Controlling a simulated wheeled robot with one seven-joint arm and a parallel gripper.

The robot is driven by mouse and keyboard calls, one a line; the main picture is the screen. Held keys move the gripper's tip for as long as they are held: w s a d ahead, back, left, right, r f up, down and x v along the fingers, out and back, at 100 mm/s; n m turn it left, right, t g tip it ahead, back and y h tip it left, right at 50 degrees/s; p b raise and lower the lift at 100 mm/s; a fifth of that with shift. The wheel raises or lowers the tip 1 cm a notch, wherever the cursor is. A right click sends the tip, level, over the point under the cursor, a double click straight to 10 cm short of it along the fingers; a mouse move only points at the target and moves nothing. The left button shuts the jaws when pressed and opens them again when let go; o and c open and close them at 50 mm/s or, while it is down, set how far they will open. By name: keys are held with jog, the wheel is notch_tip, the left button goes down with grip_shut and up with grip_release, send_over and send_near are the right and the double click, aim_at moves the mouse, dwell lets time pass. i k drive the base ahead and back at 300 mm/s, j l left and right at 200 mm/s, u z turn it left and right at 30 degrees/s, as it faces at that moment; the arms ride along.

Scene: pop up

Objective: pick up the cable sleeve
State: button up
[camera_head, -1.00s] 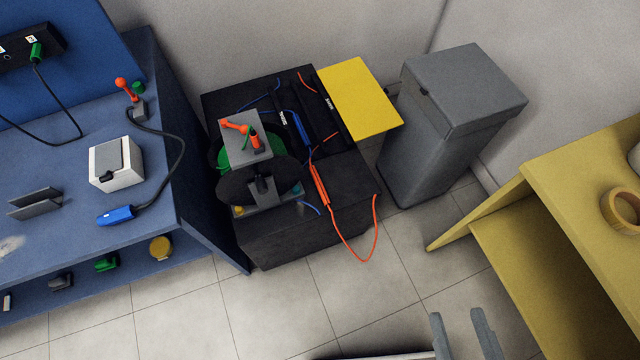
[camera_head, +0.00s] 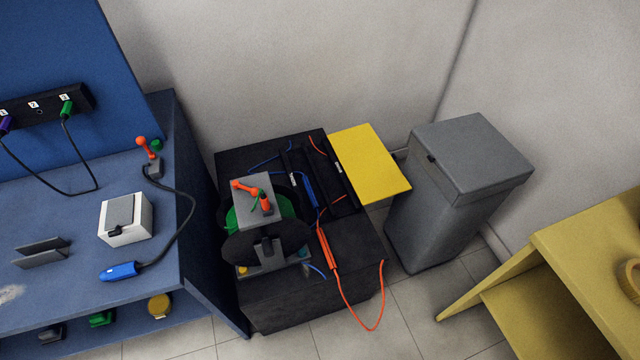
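An orange tube-like sleeve (camera_head: 327,249) lies on the dark bench top, with a thin orange cable running out of it and looping over the front edge. A blue tube-like sleeve (camera_head: 310,192) lies farther back by a black tray, with blue cable at its end. I cannot tell which of the two is the cable sleeve. My gripper is out of view.
On the black bench (camera_head: 350,243), a reel machine (camera_head: 265,235) stands left of the sleeves, and a yellow panel (camera_head: 370,163) lies behind right. A grey bin (camera_head: 440,215) stands right of it. A blue workbench (camera_head: 70,210) is left, a yellow table (camera_head: 590,250) right.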

aim_at(320, 233)
jog(key=i+j, duration=0.15)
jog(key=j, duration=0.25)
jog(key=i+j, duration=0.2)
jog(key=j, duration=0.15)
jog(key=i+j, duration=0.15)
jog(key=j, duration=0.25)
jog(key=i+j, duration=0.15)
jog(key=j, duration=0.2)
jog(key=i+j, duration=0.2)
jog(key=j, duration=0.2)
jog(key=l+z, duration=0.05)
